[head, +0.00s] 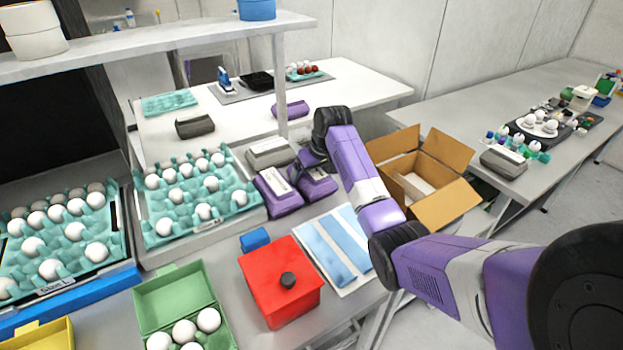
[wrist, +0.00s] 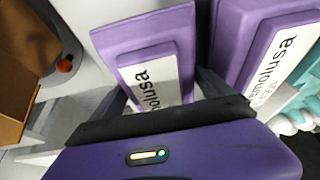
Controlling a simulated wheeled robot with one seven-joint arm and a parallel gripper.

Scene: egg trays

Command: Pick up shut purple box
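Two shut purple boxes with white labels stand side by side on the table. The right one (head: 318,184) is under my gripper (head: 312,165); the left one (head: 279,202) is beside it. In the wrist view, the right box (wrist: 132,68) appears between the two fingers of my gripper (wrist: 165,95), and the other box (wrist: 232,30) is to the right. My gripper is open and empty. I cannot tell whether the fingers touch the box. A third purple box (head: 290,110) lies on the far table.
An open cardboard box (head: 445,205) stands right of the purple boxes. Grey boxes (head: 270,152) stand behind them. A teal egg tray (head: 165,235) is to the left. A red box (head: 270,275) and a white board with blue strips (head: 365,275) lie in front.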

